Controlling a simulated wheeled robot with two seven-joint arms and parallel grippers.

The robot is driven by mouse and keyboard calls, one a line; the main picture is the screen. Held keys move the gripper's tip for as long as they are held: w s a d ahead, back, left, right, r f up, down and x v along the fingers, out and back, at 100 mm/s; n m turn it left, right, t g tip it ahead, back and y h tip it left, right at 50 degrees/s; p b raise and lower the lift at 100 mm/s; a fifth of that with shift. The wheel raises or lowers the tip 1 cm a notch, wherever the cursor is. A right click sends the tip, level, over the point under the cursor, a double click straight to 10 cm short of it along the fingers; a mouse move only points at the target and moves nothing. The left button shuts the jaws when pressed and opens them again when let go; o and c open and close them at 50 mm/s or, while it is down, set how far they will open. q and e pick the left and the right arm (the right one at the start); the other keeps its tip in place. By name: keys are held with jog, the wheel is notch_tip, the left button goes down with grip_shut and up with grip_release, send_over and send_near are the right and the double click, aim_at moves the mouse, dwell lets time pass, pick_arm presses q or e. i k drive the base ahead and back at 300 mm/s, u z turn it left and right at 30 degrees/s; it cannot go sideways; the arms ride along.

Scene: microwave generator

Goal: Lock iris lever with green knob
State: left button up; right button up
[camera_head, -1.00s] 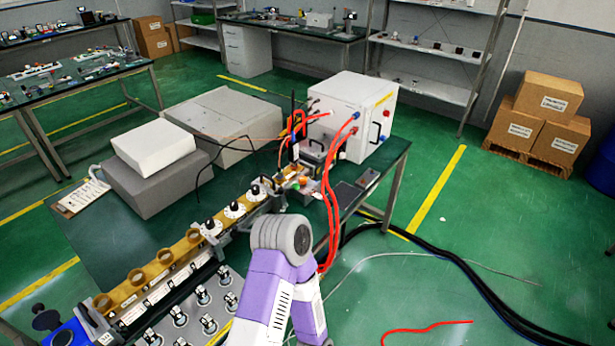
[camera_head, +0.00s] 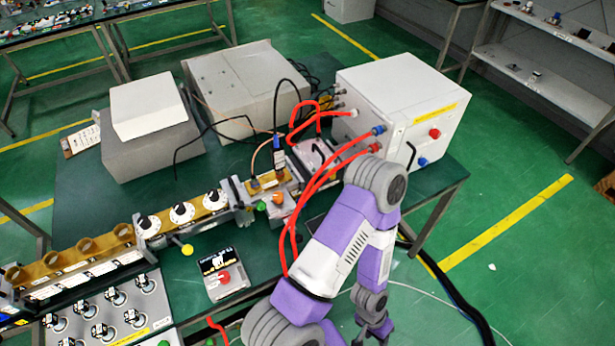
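A small green knob (camera_head: 261,206) shows at the microwave bench, near the middle of the picture. It is beside an orange knob (camera_head: 278,198) at the right end of the brass waveguide line (camera_head: 215,207). The lever under the green knob is too small to make out. A yellow knob (camera_head: 187,249) on a short rod stands out lower left. My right arm rises from the bottom and bends over right of the bench. My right gripper (camera_head: 372,330) hangs at the bottom, apart from the knobs; its fingers are too small and dark to judge. My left gripper is out of view.
Red cables (camera_head: 330,176) loop from the white cabinet (camera_head: 400,90) down past the knobs, close to my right arm. A small box with a red button (camera_head: 224,277) sits in front of the line. Grey boxes (camera_head: 247,85) stand behind.

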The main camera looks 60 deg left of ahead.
aim_at(260, 206)
jog(key=i, duration=0.65)
jog(key=u, duration=2.7)
